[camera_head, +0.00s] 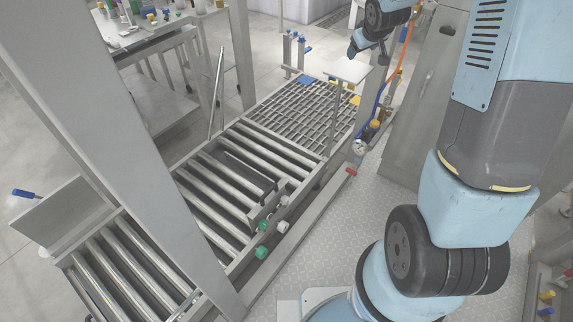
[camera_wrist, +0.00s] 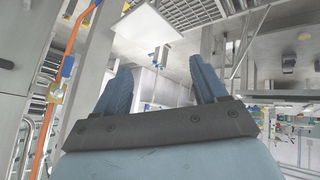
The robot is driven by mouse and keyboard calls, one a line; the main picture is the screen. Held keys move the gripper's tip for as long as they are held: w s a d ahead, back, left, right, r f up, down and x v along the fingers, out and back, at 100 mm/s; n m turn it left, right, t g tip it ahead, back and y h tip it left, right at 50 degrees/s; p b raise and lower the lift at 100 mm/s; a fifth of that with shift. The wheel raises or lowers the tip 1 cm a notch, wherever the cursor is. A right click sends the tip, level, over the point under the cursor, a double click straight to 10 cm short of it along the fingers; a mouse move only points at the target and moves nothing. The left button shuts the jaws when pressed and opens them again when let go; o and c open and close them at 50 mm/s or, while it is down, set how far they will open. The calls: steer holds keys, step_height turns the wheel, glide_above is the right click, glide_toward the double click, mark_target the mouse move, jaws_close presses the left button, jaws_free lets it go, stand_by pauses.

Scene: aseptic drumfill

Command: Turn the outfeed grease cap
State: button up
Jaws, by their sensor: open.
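My gripper (camera_head: 367,54) is at the top of the head view, raised beside a small pale plate on a post (camera_head: 349,71). In the wrist view the two blue fingers of my gripper (camera_wrist: 160,70) stand wide apart with nothing between them. Two green round caps or knobs, a nearer one (camera_head: 261,252) and a farther one (camera_head: 265,225), sit along the right side of the roller conveyor, far below my gripper. A white round one (camera_head: 281,227) is close by. I cannot tell which of these, if any, is the outfeed grease cap.
The roller conveyor (camera_head: 215,190) runs up to a grated section (camera_head: 305,112). A pressure gauge (camera_head: 359,147), yellow-topped fittings (camera_head: 375,124) and an orange hose (camera_head: 398,58) stand right of it. A grey post (camera_head: 130,130) crosses the left foreground. Checkered floor (camera_head: 335,215) is open between conveyor and my arm.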

steer(key=w+f+n, duration=0.1)
steer(key=w+f, duration=0.4)
steer(key=f, duration=0.4)
steer(key=n+t+y, duration=0.1)
steer(key=n+y, duration=0.3)
steer(key=y, duration=0.6)
glide_toward(288, 201)
steer(key=x, duration=1)
steer(key=shift+w+a+f, duration=0.1)
steer(key=shift+w+a, duration=0.1)
steer(key=shift+a, duration=0.05)
steer(key=shift+c, duration=0.2)
steer(key=c, duration=1)
